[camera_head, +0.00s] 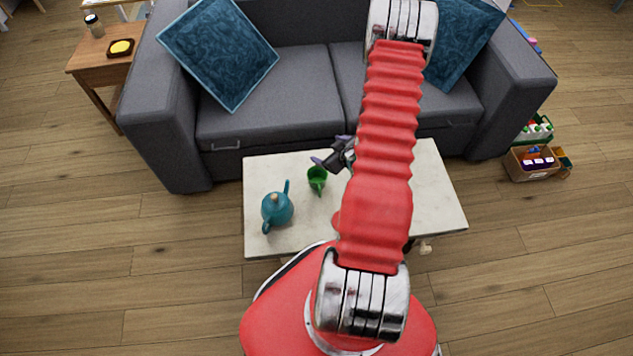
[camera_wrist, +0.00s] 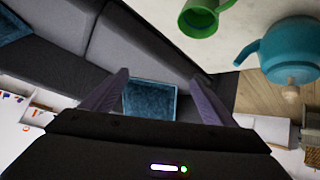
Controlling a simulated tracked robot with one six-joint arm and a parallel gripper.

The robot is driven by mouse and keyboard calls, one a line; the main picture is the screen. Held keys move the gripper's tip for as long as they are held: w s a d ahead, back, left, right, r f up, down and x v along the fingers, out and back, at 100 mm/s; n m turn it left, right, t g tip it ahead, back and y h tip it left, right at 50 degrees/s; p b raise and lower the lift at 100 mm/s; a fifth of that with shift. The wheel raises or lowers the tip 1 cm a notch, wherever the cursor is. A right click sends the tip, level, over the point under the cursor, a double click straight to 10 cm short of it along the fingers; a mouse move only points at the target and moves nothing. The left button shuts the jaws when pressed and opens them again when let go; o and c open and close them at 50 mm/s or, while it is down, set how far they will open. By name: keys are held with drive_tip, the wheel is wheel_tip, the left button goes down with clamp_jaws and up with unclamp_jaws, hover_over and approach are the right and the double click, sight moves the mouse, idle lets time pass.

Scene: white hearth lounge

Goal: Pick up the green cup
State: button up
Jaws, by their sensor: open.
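The green cup (camera_head: 317,179) stands on the white coffee table (camera_head: 437,200), toward its back left part. My gripper (camera_head: 322,162) is just above and to the right of the cup in the head view, apart from it. In the wrist view the green cup (camera_wrist: 198,18) is at the top, cut by the frame edge, beyond the fingers and not between them. My gripper's two purple-grey fingers (camera_wrist: 160,92) are spread wide with nothing between them. My red arm hides part of the table.
A teal teapot (camera_head: 277,208) stands on the table left of and nearer than the cup; it also shows in the wrist view (camera_wrist: 285,48). A grey sofa (camera_head: 270,110) with blue cushions stands behind the table. A wooden side table (camera_head: 100,62) is at the left.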

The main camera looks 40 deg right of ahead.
drive_tip(key=s+a+f+m+t, duration=0.1)
drive_tip(key=s+a+f, duration=0.1)
drive_tip(key=s+f, duration=0.4)
drive_tip(key=m+t, duration=0.2)
drive_tip(key=t, duration=0.1)
approach(321, 183)
drive_tip(key=shift+a+r+h, duration=0.3)
drive_tip(key=x, duration=0.8)
drive_tip(key=shift+w+d+f, duration=0.1)
drive_tip(key=shift+w+f, duration=0.05)
drive_tip(key=shift+f, duration=0.15)
drive_tip(key=shift+g, duration=0.3)
drive_tip(key=shift+d+x, duration=0.15)
drive_tip(key=shift+x, duration=1.15)
drive_tip(key=shift+d+x, duration=0.15)
drive_tip(key=shift+x, duration=1.15)
drive_tip(key=shift+r, duration=0.1)
